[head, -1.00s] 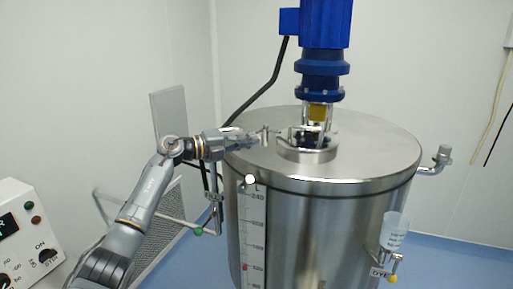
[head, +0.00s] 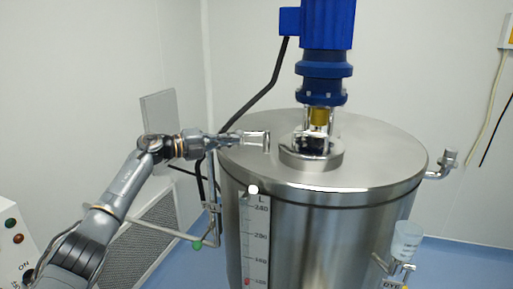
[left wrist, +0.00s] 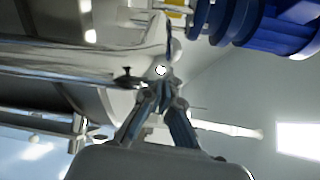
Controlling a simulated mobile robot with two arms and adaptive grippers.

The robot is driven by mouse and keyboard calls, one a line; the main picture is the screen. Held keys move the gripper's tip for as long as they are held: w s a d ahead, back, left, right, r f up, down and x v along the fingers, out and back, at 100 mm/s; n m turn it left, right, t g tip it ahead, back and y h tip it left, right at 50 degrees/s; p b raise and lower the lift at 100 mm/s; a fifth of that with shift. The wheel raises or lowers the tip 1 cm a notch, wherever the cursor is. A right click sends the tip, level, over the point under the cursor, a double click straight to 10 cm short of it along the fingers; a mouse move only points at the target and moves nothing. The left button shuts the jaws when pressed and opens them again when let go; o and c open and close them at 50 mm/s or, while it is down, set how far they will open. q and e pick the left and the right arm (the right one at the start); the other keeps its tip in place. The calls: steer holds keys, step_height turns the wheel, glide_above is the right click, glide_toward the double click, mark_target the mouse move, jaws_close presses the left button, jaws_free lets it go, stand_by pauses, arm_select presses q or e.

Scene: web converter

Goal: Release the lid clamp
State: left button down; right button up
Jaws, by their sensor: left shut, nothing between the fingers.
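The steel tank's round lid (head: 375,160) sits on the tank. A white ball (head: 253,189) shows at its front-left rim. My left gripper (head: 262,141) is over the left part of the lid, left of the raised centre collar (head: 311,155). In the left wrist view its fingers (left wrist: 162,92) are shut with nothing between them. A round white end (left wrist: 160,70) shows at the fingertips; I cannot tell whether they touch it. A small dark fitting (left wrist: 127,78) is left of them, by a steel edge. I cannot clearly identify the lid clamp. My right gripper is out of view.
The blue motor (head: 325,25) stands above the lid centre on a yellow coupling (head: 320,116). A black cable (head: 262,95) hangs behind. A bent pipe (head: 160,229) with a green joint is below my arm. A dye cup (head: 407,239) is at the tank's right.

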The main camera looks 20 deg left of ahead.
arm_select(q)
steer(key=shift+w+a, duration=0.2)
steer(key=shift+w, duration=0.1)
stand_by(0.4)
steer(key=shift+a, duration=0.15)
steer(key=v, duration=1.1)
steer(key=shift+s+a, duration=0.25)
steer(key=shift+s, duration=0.1)
